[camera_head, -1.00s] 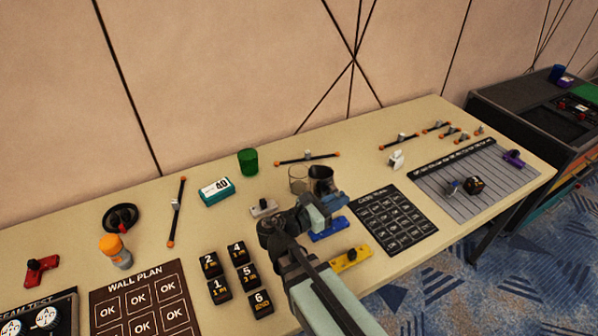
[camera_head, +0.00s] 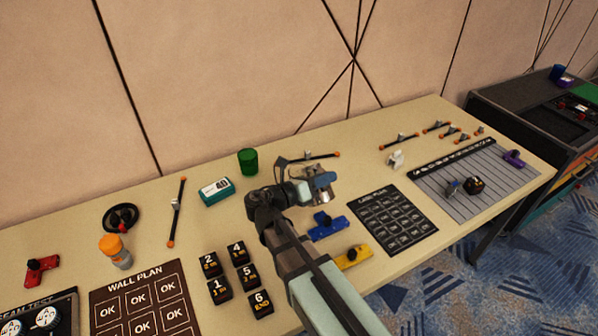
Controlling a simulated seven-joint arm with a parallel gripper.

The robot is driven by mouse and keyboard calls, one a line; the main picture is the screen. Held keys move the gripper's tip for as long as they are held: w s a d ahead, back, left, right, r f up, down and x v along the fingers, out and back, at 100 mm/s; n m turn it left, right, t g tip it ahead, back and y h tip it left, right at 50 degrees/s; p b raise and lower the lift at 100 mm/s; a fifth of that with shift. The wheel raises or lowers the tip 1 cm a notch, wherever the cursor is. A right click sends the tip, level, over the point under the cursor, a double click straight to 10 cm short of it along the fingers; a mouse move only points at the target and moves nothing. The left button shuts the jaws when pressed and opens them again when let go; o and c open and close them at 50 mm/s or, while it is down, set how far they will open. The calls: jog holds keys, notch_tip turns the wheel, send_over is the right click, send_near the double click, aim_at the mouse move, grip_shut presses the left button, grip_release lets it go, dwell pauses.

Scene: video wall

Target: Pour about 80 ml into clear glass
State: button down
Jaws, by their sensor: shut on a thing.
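My gripper (camera_head: 318,177) is right of the table's middle, shut on a grey, shiny vessel (camera_head: 321,193). The wrist and jaws cover most of the vessel, so its tilt and what is in it cannot be made out. The clear glass is not visible; my wrist and forearm cover the area around it. No stream of liquid can be seen.
A green cup (camera_head: 248,161) and a teal box marked 40 (camera_head: 216,191) stand to the left. Blue (camera_head: 328,228) and yellow (camera_head: 354,257) pieces and numbered black blocks (camera_head: 242,275) lie near the arm. A dark plan board (camera_head: 394,222) lies right.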

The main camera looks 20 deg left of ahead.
aim_at(321, 170)
jog(key=shift+w+a+r+n, duration=0.2)
jog(key=shift+a+r+n, duration=0.05)
jog(key=shift+r+n, duration=0.25)
jog(key=shift+w+a+r+n, duration=0.2)
jog(key=shift+r+n, duration=0.2)
jog(key=shift+r, duration=0.1)
jog(key=shift+w+a+n, duration=0.45)
jog(key=shift+n, duration=0.35)
jog(key=shift+r, duration=0.1)
jog(key=shift+w+a+r+n, duration=0.3)
jog(key=shift+n, duration=0.2)
jog(key=shift+w+a+r+n, duration=0.2)
jog(key=shift+a+r+n, duration=0.05)
jog(key=shift+n, duration=0.05)
jog(key=shift+w+a+r+n, duration=0.25)
jog(key=shift+w+a+n, duration=0.15)
jog(key=shift+w+a, duration=0.1)
jog(key=shift+w+a+r+n, duration=0.25)
jog(key=shift+w+a+n, duration=0.15)
jog(key=shift+w+a, duration=0.1)
dwell(0.6)
jog(key=shift+r, duration=0.1)
jog(key=shift+s, duration=0.1)
